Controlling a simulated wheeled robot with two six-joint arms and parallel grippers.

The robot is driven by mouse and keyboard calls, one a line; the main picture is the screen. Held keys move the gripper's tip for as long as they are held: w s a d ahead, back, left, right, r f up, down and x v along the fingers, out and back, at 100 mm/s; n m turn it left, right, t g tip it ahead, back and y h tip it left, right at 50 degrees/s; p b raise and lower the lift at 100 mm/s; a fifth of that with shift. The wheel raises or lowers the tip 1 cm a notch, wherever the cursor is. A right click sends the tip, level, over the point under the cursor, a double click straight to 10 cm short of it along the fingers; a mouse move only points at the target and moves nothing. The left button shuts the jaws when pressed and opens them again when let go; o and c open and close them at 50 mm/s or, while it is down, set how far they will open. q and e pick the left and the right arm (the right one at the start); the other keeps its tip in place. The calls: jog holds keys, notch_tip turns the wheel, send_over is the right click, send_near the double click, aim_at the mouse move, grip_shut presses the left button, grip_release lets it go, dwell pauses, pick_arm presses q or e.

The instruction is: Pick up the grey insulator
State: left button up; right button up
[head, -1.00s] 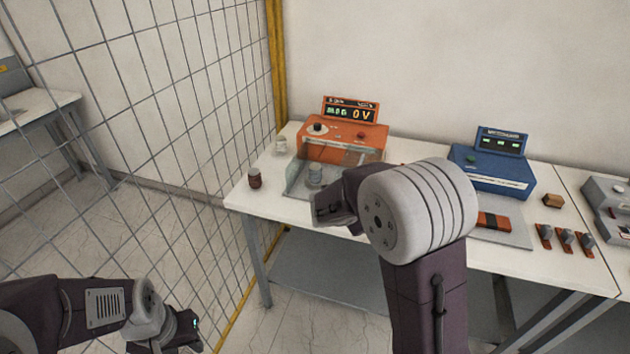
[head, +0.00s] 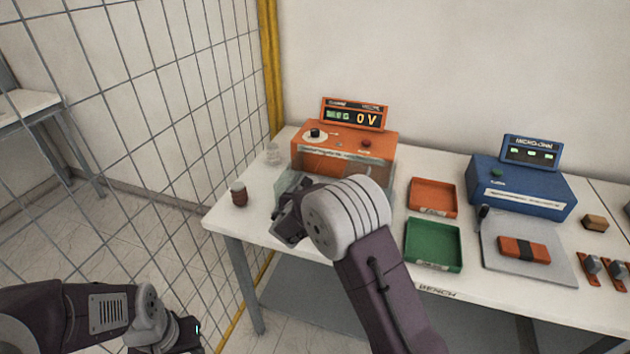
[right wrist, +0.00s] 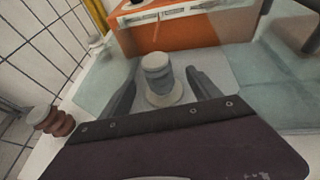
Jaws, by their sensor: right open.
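The grey insulator (right wrist: 157,80) stands upright on a round base on the orange tester's plate, in the right wrist view. It shows between the two fingers of my right gripper (right wrist: 163,75), which is open; I cannot tell whether a finger touches it. In the head view my right gripper (head: 290,202) is over the front of the tester and hides the insulator. My left gripper (head: 178,335) is low at the left, away from the bench, and its jaws are not clear.
The orange tester (head: 345,143) reads 0 V and has clear panels. A brown insulator (head: 239,194) and a whitish one (head: 272,154) stand left of it. An orange tray (head: 433,213), a green tray (head: 407,245) and a blue meter (head: 520,188) are to the right.

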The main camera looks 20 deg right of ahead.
jog(key=shift+r, duration=0.1)
jog(key=shift+w, duration=0.1)
jog(key=x, duration=0.3)
jog(key=shift+p, duration=0.4)
jog(key=shift+w+d, duration=0.15)
jog(key=shift+w, duration=0.1)
jog(key=shift+w+d, duration=0.1)
jog(key=shift+w, duration=0.2)
jog(key=p+x, duration=0.1)
jog(key=x, duration=0.2)
jog(key=shift+w+d+p, duration=0.1)
jog(key=shift+w+p, duration=0.2)
jog(key=shift+w, duration=0.1)
jog(key=shift+w+d+f, duration=0.15)
jog(key=shift+w+f, duration=0.15)
jog(key=shift+f, duration=0.05)
jog(key=shift+s+r, duration=0.1)
jog(key=c, duration=0.4)
grip_shut()
notch_tip(320, 180, up, 10)
jog(key=shift+p, duration=0.4)
